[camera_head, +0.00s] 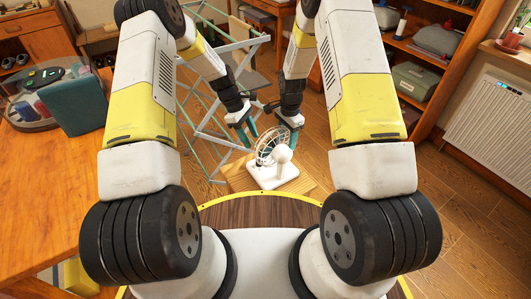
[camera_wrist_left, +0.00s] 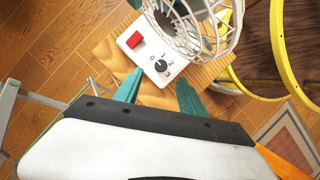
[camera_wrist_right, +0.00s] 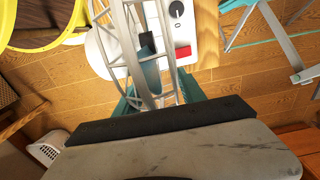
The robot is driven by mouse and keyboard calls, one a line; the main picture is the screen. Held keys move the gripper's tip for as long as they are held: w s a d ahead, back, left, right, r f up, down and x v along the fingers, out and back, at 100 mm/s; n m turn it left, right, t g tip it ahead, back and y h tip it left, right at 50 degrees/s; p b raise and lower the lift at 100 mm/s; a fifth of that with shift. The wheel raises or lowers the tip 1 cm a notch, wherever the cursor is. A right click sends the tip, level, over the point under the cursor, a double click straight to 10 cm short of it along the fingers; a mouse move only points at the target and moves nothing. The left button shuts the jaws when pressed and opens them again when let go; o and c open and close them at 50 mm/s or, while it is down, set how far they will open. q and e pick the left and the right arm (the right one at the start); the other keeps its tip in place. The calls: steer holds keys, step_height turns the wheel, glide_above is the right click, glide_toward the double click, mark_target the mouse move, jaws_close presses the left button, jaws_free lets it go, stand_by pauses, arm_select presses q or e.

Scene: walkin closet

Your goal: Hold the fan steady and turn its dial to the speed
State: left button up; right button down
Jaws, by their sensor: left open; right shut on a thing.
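The fan (camera_head: 270,150) stands upright, with a white wire cage (camera_wrist_left: 208,38) and a white base (camera_head: 270,179), on a small wooden stand. In the left wrist view the base top carries a black dial (camera_wrist_left: 161,65) with numbers around it and a red switch (camera_wrist_left: 135,40). The dial's exact setting is too small to tell. My left gripper (camera_wrist_left: 157,90) is open, its fingers apart just short of the dial and not touching it. My right gripper (camera_wrist_right: 158,97) is shut on the fan's cage (camera_wrist_right: 133,50). The dial also shows in the right wrist view (camera_wrist_right: 176,9).
A folding rack (camera_head: 205,120) stands behind and left. A wooden table (camera_head: 45,185) is at left; shelves (camera_head: 400,45) and a white radiator (camera_head: 485,115) are at right.

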arm_select(q)
steer(key=d+f, duration=0.1)
steer(key=f, duration=0.2)
steer(key=s+d+f+m, duration=0.1)
steer(key=f, duration=0.3)
steer(key=f+m+g, duration=0.1)
steer(key=f, duration=0.2)
steer(key=shift+s+d+f, duration=0.15)
steer(key=shift+s+d, duration=0.2)
steer(key=shift+d, duration=0.05)
jaws_close()
